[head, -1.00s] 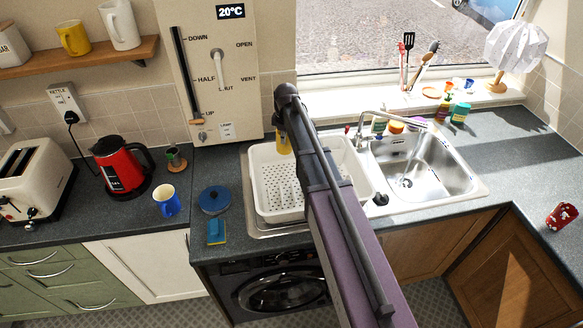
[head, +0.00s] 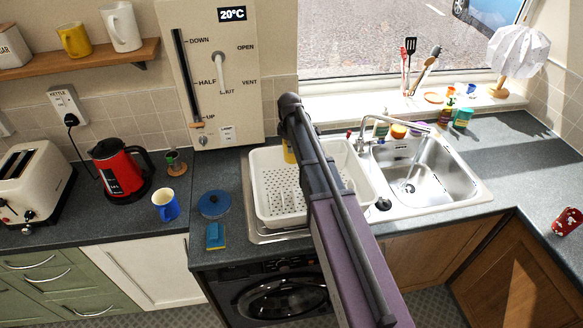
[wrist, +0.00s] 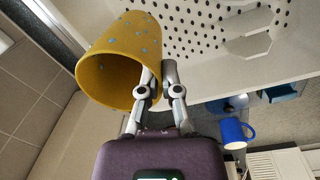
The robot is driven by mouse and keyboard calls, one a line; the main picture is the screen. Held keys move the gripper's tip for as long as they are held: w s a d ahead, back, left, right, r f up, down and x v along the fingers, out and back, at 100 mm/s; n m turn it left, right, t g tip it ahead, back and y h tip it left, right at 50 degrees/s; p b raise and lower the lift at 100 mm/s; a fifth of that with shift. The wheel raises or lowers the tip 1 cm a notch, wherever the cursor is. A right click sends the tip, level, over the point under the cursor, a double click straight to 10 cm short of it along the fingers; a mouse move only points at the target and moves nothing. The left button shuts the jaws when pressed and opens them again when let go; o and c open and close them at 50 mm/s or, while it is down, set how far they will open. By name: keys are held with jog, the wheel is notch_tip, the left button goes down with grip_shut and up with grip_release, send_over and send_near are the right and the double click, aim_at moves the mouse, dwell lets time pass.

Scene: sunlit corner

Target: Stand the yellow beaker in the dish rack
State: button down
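The yellow beaker (wrist: 118,62) has pale blue specks and shows large in the wrist view, its open mouth turned towards the camera. My gripper (wrist: 158,72) is closed on the beaker's wall at the rim, one finger at the mouth and one outside. In the head view, only part of the beaker (head: 289,153) shows beside my arm, which hides the gripper. The beaker is at the back of the white dish rack (head: 284,219). The rack's perforated floor (wrist: 195,30) lies beyond it in the wrist view. I cannot tell whether the beaker touches the rack.
The steel sink (head: 425,165) and tap (head: 385,120) are right of the rack. The wall unit (head: 215,75) rises behind. The rack floor left of my arm looks clear.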

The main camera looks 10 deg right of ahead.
aim_at(290, 156)
jog(key=shift+f+b, duration=1.55)
jog(key=shift+f, duration=0.4)
jog(key=shift+f+b, duration=1.85)
jog(key=c, duration=0.8)
grip_release()
jog(key=shift+f, duration=0.1)
jog(key=shift+r, duration=0.2)
notch_tip(290, 156, up, 12)
jog(key=p, duration=1.2)
jog(key=shift+s, duration=0.3)
jog(key=shift+s+a+f, duration=0.1)
